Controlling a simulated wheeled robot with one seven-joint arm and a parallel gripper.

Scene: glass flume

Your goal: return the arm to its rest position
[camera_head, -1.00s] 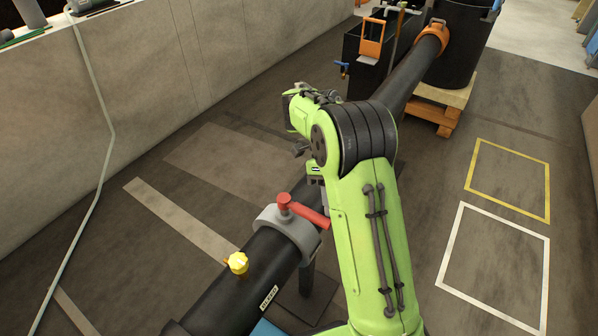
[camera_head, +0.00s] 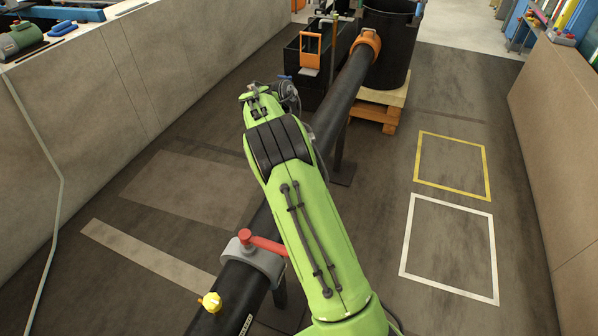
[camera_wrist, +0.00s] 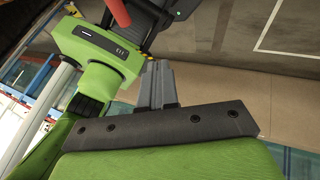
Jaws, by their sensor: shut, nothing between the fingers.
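My green arm (camera_head: 300,215) rises from the bottom of the head view and bends at a dark ribbed joint (camera_head: 278,142). Its far part folds away beyond that joint, above the black pipe. My gripper (camera_wrist: 158,68) shows in the wrist view as two grey fingers shut together, with nothing between them. The fingers stand out from a dark bolted plate (camera_wrist: 165,126), with green parts of my arm close around them. In the head view the fingers are hidden behind the arm.
The black pipe (camera_head: 345,95) runs from the front to a black tank (camera_head: 388,48) on a wooden pallet. A red-handled valve (camera_head: 262,243) and yellow knob (camera_head: 210,302) sit close left of my arm. Walls stand left and right. Floor at right, with yellow and white outlines, is clear.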

